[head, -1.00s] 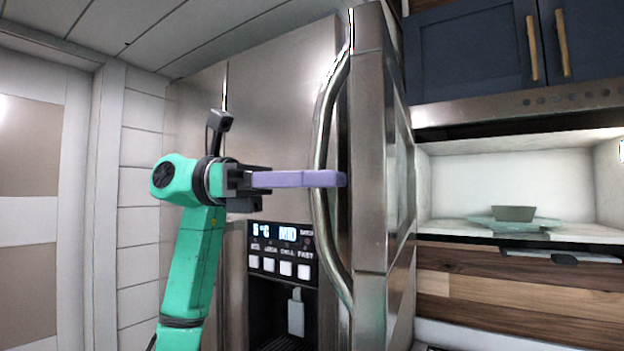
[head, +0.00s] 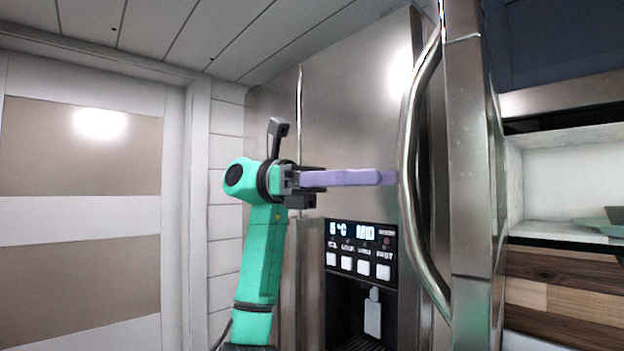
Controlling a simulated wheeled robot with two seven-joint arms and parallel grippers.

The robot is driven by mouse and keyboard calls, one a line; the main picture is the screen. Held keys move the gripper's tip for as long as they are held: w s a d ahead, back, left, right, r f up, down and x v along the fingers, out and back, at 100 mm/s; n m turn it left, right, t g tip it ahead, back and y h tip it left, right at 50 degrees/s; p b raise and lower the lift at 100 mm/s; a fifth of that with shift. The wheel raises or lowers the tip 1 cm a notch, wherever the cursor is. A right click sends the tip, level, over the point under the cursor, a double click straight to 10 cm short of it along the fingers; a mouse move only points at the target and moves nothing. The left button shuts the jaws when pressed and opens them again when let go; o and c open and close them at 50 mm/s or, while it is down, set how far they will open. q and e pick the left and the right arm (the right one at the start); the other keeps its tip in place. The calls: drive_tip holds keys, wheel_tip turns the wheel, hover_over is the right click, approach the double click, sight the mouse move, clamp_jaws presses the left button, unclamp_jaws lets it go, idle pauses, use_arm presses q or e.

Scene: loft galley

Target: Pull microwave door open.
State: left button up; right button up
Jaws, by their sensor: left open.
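No microwave can be made out for certain. A tall steel appliance with a water dispenser (head: 361,275) fills the middle of the head view, and a steel panel (head: 470,170) with a long curved handle (head: 409,160) stands at its right. My left gripper (head: 392,177) is open, its pale purple fingers seen side-on and pointing right. The fingertips show just left of the handle's upper-middle part, with a narrow gap in the picture; their depth from it is hard to tell. My right gripper is out of view.
At the right edge is a lit white recess (head: 560,180) with part of a greenish dish (head: 604,225), above wood-striped fronts (head: 560,285). Dark blue cabinets (head: 560,40) hang above. A panelled door (head: 80,200) and wall are at left.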

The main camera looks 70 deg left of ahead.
use_arm(q)
drive_tip(key=p+v, duration=0.1)
drive_tip(key=v, duration=0.8)
drive_tip(key=shift+s+a+p, duration=0.25)
drive_tip(key=shift+s+p, duration=0.1)
drive_tip(key=shift+p, duration=0.05)
drive_tip(key=shift+w, duration=0.1)
